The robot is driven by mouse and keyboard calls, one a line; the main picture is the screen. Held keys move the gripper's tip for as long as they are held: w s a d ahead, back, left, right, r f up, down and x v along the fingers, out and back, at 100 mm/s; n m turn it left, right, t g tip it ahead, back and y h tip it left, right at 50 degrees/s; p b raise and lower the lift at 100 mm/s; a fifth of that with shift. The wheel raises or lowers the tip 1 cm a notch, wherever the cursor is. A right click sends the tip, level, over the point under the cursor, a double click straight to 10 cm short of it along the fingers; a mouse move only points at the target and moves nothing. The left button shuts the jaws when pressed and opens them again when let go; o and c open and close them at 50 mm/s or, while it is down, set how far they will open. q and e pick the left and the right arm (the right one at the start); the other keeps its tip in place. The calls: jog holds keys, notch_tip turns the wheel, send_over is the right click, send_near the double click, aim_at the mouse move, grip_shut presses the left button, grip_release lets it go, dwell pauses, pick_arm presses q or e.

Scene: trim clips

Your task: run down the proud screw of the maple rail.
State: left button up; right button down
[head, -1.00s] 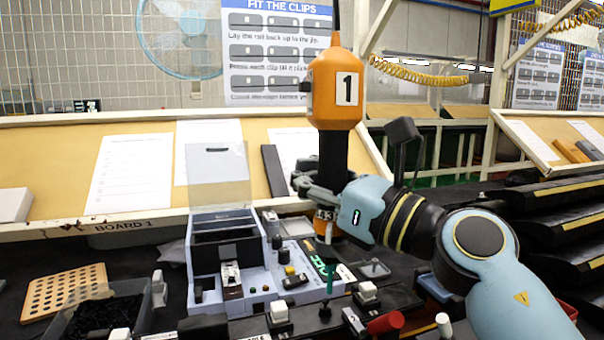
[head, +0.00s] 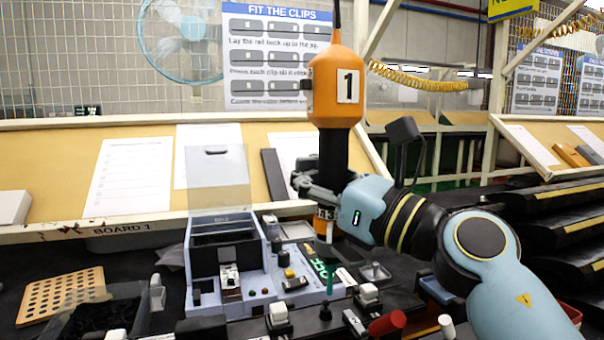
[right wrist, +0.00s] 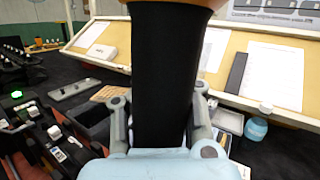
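My right gripper (head: 322,192) is shut on the black grip of an orange powered driver (head: 334,88) marked 1, held upright over the bench. In the right wrist view the fingers lie on both sides of the driver's black grip (right wrist: 163,70). The driver's nose is low, over the right side of a pale grey fixture (head: 240,280) with a raised clear lid. My left gripper is not in view.
A perforated tan board (head: 62,295) and a dark bin (head: 100,312) lie at the left. Small switches and a red knob (head: 386,323) stand along the front. A sloped board with papers (head: 129,178) runs behind. Black stepped racks (head: 570,225) stand at the right.

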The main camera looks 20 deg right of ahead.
jog(key=shift+a+f+b, duration=0.15)
jog(key=shift+f+b, duration=0.2)
jog(key=shift+f, duration=0.25)
dwell(0.4)
jog(key=shift+n+b, duration=0.3)
jog(key=shift+b, duration=0.1)
dwell(0.6)
jog(key=shift+f, duration=0.15)
dwell(0.9)
jog(key=shift+n, duration=0.3)
dwell(0.3)
jog(key=shift+s+a, duration=0.1)
dwell(0.9)
jog(key=shift+f+b, duration=0.45)
jog(key=shift+f, duration=0.15)
dwell(1.0)
jog(key=shift+f, duration=0.25)
dwell(1.7)
